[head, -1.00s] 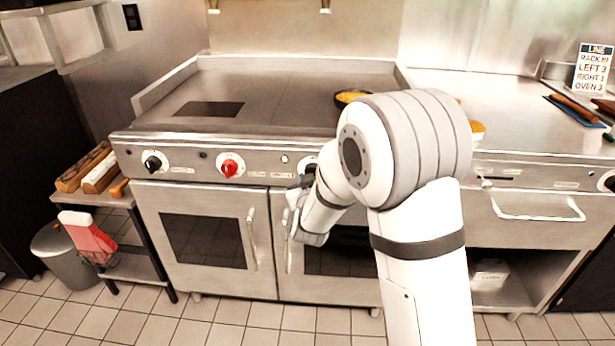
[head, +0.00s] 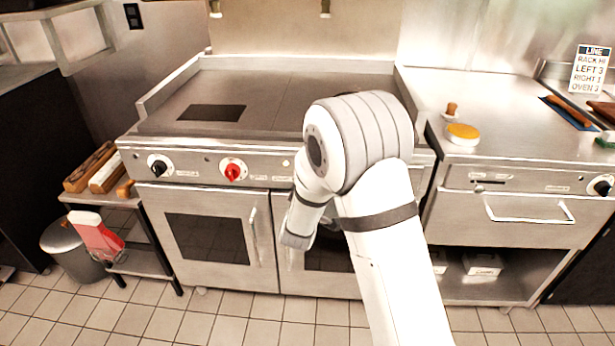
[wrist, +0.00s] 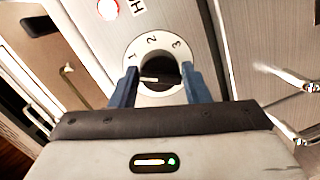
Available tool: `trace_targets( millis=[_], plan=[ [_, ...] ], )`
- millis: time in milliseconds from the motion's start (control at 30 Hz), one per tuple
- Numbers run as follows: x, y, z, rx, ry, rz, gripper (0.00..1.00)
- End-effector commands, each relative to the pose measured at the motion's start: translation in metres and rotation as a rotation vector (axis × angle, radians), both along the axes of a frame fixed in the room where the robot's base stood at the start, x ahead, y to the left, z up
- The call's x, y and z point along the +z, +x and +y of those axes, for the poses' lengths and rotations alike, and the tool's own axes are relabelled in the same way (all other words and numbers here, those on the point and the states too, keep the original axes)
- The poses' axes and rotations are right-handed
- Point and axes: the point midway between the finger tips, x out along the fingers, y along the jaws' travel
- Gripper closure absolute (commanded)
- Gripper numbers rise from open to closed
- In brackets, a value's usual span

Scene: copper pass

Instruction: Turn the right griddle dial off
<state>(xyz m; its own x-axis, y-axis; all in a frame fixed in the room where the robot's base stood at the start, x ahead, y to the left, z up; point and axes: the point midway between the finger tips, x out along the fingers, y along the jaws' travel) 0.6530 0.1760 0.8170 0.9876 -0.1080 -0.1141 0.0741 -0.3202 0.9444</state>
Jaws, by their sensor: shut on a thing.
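The right griddle dial (wrist: 158,73) shows in the wrist view as a black knob on a white round plate marked 1, 2 and 3. A pale line on the knob points left, below the 1. My gripper (wrist: 158,84) has its two blue fingers on either side of the knob and is shut on it. Any mark on the plate's lower part is hidden by the gripper. In the head view my arm hides this dial and the fingers.
A black dial (head: 158,167) and a red dial (head: 232,172) sit to the left on the griddle front. Oven doors with upright handles (head: 254,238) are below. A yellow-topped round item (head: 462,133) stands on the right counter. A sign (head: 590,69) reads RIGHT 1.

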Motion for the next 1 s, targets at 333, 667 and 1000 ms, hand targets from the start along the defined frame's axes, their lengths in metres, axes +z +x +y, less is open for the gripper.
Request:
trace_targets(
  millis=[333, 667, 1000],
  plan=[
    [0.0083, 0.0021, 0.0051, 0.007, -0.286, -0.006, 0.80],
    [0.0069, 0.0022, 0.0065, 0.008, -0.449, -0.001, 0.81],
    [0.0057, 0.0022, 0.0071, 0.009, -0.495, 0.000, 0.80]
  ],
)
